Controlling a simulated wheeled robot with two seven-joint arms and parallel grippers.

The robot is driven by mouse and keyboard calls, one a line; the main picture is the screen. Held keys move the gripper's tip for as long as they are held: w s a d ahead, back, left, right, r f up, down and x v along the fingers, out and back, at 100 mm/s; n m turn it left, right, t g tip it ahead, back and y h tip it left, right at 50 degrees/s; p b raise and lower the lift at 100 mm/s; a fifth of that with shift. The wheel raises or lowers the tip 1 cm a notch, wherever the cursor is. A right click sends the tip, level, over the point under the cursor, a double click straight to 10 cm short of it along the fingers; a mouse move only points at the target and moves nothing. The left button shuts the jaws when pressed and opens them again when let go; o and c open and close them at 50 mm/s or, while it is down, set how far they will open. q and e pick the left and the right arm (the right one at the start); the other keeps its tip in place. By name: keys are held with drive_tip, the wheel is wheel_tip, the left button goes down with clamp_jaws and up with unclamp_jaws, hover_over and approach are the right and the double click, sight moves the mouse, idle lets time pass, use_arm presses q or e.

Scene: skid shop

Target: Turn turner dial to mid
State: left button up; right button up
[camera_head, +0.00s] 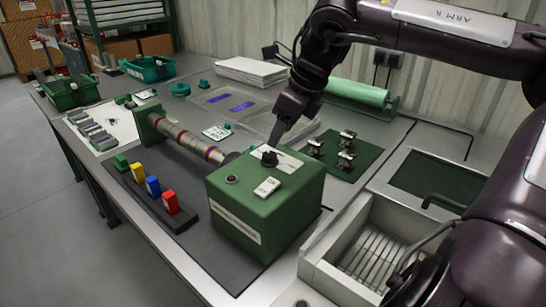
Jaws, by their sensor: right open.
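The turner is a green box (265,214) with a long spindle (190,140) running from it to a green end support at the back left. The black dial (269,158) sits on a pale plate on top of the box; its exact setting is too small to tell. My right gripper (274,143) points down from above and is just at the dial, its tips close over or beside it; whether they touch it I cannot tell. A white switch (267,187) and a round button (232,180) are also on the box top. My left gripper is not in view.
Red, blue, yellow and green blocks (170,202) stand on a dark strip left of the box. Small metal clamps (345,159) sit on a green mat to the right. A metal basin (350,225) is at the front right. Green bins (72,95) stand at the far left.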

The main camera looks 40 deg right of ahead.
sight(270, 155)
drive_tip(key=x, duration=0.6)
drive_tip(key=shift+w+a+f+b, duration=0.1)
drive_tip(key=shift+f+b, duration=0.15)
drive_tip(key=shift+b, duration=0.05)
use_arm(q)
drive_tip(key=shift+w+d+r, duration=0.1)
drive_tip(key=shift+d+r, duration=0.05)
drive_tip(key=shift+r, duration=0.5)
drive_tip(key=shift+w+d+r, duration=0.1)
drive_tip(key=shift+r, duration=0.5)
use_arm(e)
drive_tip(key=c, duration=1)
